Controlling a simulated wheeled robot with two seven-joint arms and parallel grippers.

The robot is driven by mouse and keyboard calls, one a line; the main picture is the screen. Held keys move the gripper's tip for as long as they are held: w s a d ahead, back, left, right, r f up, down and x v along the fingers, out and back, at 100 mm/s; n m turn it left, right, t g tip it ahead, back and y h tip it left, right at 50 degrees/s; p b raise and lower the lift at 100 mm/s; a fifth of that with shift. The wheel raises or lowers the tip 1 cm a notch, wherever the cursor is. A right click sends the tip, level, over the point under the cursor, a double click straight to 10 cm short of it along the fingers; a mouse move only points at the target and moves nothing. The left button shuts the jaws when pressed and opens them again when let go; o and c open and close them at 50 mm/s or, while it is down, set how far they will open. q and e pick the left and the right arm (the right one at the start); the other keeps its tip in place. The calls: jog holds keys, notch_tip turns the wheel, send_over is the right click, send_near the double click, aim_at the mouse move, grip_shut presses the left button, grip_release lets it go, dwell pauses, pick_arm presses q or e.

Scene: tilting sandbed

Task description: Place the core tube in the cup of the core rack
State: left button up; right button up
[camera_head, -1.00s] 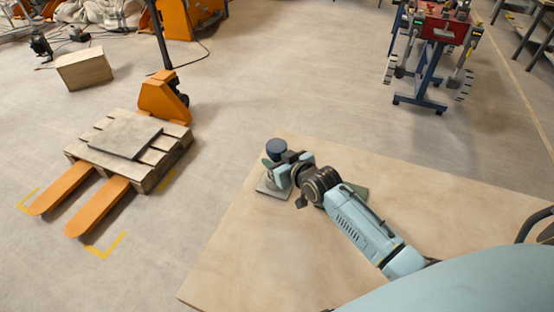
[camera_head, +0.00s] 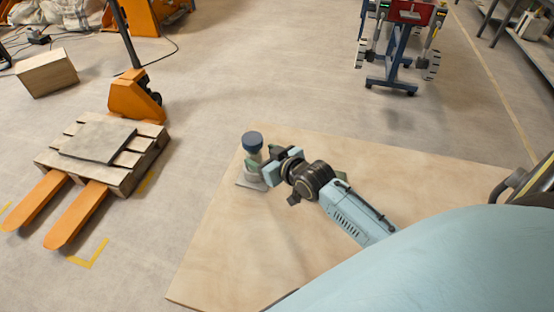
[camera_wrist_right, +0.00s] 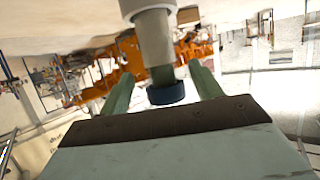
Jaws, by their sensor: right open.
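The core tube, with a dark blue cap (camera_head: 252,140), stands upright above a flat grey base plate (camera_head: 246,184) near the table's far left corner. In the right wrist view, where the picture is turned over, its blue cap (camera_wrist_right: 166,93) and narrow greenish part (camera_wrist_right: 162,75) show below a wider pale cylinder (camera_wrist_right: 154,38), which looks like the cup of the core rack. My right gripper (camera_head: 260,165) is open at the tube's right side. Its green fingers (camera_wrist_right: 160,85) show on either side of the tube, apart from it. The tube's lower end is hidden. My left gripper is out of view.
The wooden table top (camera_head: 230,255) is bare in front and to the left. A green piece (camera_head: 341,176) is mostly hidden behind my right arm. A pallet (camera_head: 130,160) on an orange pallet truck and a blue-framed trolley (camera_head: 394,65) stand on the floor beyond.

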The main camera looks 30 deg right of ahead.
jog(key=a+v, duration=0.1)
jog(key=v, duration=0.6)
jog(key=shift+d+p, duration=0.3)
jog(key=shift+d, duration=0.2)
